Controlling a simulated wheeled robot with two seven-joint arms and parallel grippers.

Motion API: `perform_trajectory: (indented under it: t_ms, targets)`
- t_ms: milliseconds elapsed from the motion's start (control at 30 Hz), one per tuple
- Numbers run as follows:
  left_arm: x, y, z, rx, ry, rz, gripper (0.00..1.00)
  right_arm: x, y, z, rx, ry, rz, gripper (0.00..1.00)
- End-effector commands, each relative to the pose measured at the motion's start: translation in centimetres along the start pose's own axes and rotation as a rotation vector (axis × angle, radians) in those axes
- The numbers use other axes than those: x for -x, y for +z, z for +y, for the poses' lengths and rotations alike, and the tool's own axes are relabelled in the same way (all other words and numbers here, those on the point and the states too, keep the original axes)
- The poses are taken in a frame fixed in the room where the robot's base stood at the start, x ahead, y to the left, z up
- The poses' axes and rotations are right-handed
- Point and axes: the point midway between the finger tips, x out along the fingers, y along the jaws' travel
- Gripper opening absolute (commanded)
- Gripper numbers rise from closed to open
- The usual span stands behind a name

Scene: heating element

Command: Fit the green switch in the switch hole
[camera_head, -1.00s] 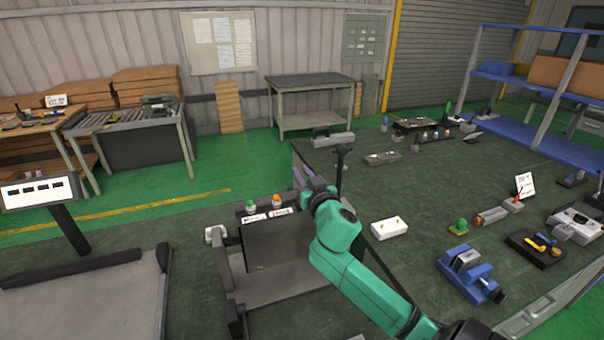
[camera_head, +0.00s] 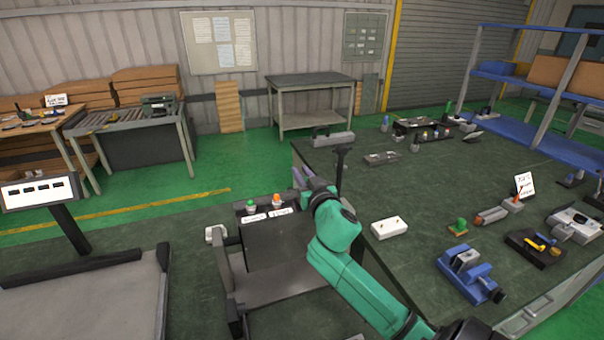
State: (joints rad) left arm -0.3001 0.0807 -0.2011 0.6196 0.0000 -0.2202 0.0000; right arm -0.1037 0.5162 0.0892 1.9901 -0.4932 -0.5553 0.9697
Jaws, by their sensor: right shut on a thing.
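A dark box (camera_head: 282,242) with two white labels stands at the lower centre. A green-topped knob (camera_head: 251,207) and an orange-topped knob (camera_head: 277,200) stand side by side on its back edge. I cannot tell which is a switch, and no empty hole can be made out. My right gripper (camera_head: 303,177) is beyond the green wrist, just right of the orange knob and by the table's left edge. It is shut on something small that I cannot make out. My left gripper is not in view.
The big dark table (camera_head: 420,190) fills the right side. It bears a white block (camera_head: 389,228), a blue vise (camera_head: 468,274) and several small parts. A dark post (camera_head: 340,170) stands close beside my right wrist. A label stand (camera_head: 40,190) is at the left.

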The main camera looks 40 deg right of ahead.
Motion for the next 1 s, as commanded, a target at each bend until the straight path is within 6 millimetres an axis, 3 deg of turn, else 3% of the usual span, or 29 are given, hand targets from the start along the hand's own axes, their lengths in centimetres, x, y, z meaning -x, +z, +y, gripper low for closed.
perform_trajectory:
  t_ms: [1000]
  targets:
    - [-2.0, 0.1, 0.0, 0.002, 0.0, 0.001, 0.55, 0.0, 2.3, 0.0, 0.0, 0.001, 0.0, 0.0]
